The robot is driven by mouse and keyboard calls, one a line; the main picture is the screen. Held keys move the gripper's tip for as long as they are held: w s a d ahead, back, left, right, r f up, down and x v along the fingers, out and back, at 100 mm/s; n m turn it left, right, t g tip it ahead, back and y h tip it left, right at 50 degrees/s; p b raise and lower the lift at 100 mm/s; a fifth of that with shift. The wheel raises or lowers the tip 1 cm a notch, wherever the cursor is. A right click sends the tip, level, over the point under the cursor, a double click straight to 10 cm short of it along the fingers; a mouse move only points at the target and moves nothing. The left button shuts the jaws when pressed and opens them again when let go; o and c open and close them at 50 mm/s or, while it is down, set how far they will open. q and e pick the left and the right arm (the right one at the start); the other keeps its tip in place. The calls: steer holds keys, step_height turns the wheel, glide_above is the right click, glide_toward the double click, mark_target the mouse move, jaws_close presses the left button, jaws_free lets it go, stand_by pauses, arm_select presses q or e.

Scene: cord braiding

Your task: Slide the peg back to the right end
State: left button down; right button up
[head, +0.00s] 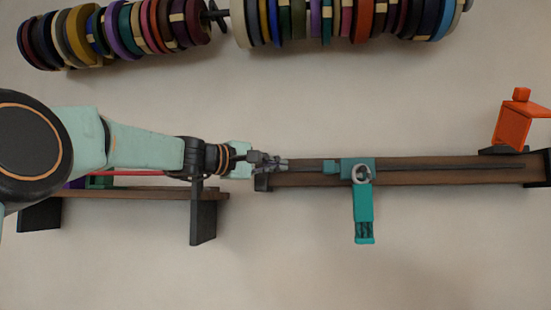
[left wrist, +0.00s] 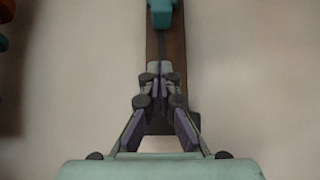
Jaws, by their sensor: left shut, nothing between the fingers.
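A brown rail (head: 440,174) with a dark lengthwise slot runs across the right half of the head view. A teal sliding piece (head: 358,167), which I take to be the peg, sits on it left of the rail's middle. It carries a grey ring and a teal arm hanging toward the bottom of the picture. My left gripper (head: 284,164) is shut and empty over the rail's left end, apart from the teal piece and to its left. In the left wrist view, the closed fingertips (left wrist: 160,68) point along the rail (left wrist: 174,45) toward the teal piece (left wrist: 161,14). My right gripper is out of view.
An orange bracket (head: 513,124) stands at the rail's right end. A second brown rail (head: 150,193) with a dark upright lies at left under my left arm. Rows of coloured spools (head: 110,35) line the top. The slot right of the teal piece looks clear.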

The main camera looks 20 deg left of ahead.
arm_select(q)
steer(key=p+x, duration=0.2)
steer(key=x, duration=0.3)
steer(key=shift+w+a, duration=0.1)
steer(key=shift+w, duration=0.05)
steer(key=d, duration=0.2)
steer(key=w+d, duration=0.1)
steer(key=d, duration=0.1)
steer(key=shift+w+d+p, duration=0.15)
steer(key=shift+p, duration=0.25)
steer(key=shift+f, duration=0.1)
